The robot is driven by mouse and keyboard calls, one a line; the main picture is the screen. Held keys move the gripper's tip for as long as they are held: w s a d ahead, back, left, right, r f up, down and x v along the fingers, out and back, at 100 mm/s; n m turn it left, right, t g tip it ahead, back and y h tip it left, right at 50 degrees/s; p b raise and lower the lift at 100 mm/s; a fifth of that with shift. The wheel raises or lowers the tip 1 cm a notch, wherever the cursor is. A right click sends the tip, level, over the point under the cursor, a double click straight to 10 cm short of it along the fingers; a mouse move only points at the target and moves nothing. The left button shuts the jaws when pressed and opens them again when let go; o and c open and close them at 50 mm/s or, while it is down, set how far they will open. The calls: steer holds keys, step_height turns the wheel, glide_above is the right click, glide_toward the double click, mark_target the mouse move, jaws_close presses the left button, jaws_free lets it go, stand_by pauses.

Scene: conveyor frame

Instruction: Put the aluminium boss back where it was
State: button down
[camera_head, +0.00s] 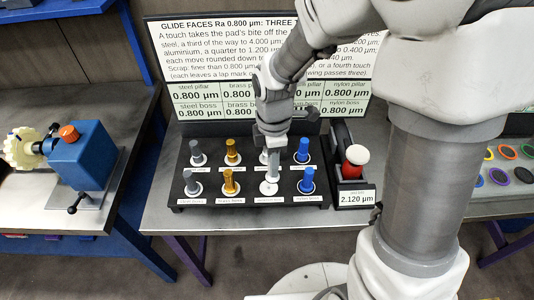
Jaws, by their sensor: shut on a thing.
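My gripper (271,150) is over the black rack (322,193), shut on the pale grey aluminium boss (273,166). The boss is upright, below the fingers. A white round seat (268,188) is in the front row, third from left, directly below the boss. I cannot tell whether the boss touches the seat. The label in front of the seat is too small to read. My gripper and wrist hide the back-row place behind it.
In the front row stand a grey boss (192,184), a brass boss (229,183) and a blue boss (307,182). Behind are grey (196,154), brass (232,153) and blue (302,151) pillars. A red-and-white pad (354,161) stands right, by a 2.120 µm display (357,197).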

mark_target(269, 174)
steer(key=shift+w+a+f, duration=0.1)
steer(key=shift+a+f, duration=0.15)
steer(key=shift+a, duration=0.15)
steer(key=shift+a+f, duration=0.1)
steer(key=shift+f, duration=0.15)
steer(key=shift+f+b, duration=0.3)
steer(key=shift+f, duration=1.5)
steer(key=shift+f, duration=0.2)
steer(key=c, duration=0.7)
jaws_free()
steer(key=shift+o, duration=0.2)
steer(key=shift+r, duration=0.15)
